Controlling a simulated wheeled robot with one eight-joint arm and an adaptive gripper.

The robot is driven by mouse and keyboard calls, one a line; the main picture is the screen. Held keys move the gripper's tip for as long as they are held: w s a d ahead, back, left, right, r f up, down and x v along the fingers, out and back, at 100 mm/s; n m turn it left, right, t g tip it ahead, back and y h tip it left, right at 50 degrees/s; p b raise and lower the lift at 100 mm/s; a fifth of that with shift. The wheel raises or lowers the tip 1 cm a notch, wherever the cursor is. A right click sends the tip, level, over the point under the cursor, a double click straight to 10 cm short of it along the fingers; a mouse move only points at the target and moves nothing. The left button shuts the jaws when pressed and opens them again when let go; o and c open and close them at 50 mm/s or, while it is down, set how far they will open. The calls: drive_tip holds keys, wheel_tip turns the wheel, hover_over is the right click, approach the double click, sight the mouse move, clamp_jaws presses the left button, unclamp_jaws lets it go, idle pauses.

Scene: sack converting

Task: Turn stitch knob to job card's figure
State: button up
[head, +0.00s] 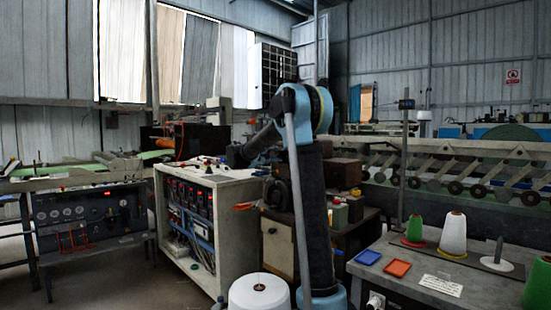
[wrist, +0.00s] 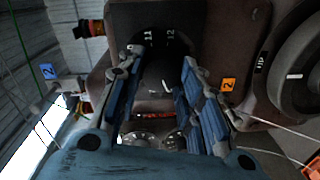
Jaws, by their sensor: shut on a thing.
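My gripper (wrist: 162,62) has its blue fingers on either side of a dark round knob (wrist: 160,75) in the wrist view and is shut on it. White figures 11 and 12 show at the far edge of this knob. The fingers and shadow hide most of its face, and I cannot read its setting. In the head view my arm reaches left, with the gripper end small and dark, too unclear to show the knob. A white printed card (head: 441,285) lies on the right-hand table; its text is too small to read, and I cannot tell if it is the job card.
A second large dark dial (wrist: 300,75) with a white mark is at the right of the wrist view. An orange tag (wrist: 228,85) and a blue tag (wrist: 48,71) both read 2. Thread cones, including a white one (head: 453,235), stand on the table (head: 385,262) at right.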

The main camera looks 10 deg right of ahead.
drive_tip(key=shift+a, duration=0.1)
drive_tip(key=o, duration=1.1)
drive_tip(key=shift+w+f, duration=0.1)
drive_tip(key=shift+c, duration=0.2)
drive_tip(key=v, duration=1.2)
drive_tip(key=shift+f, duration=0.15)
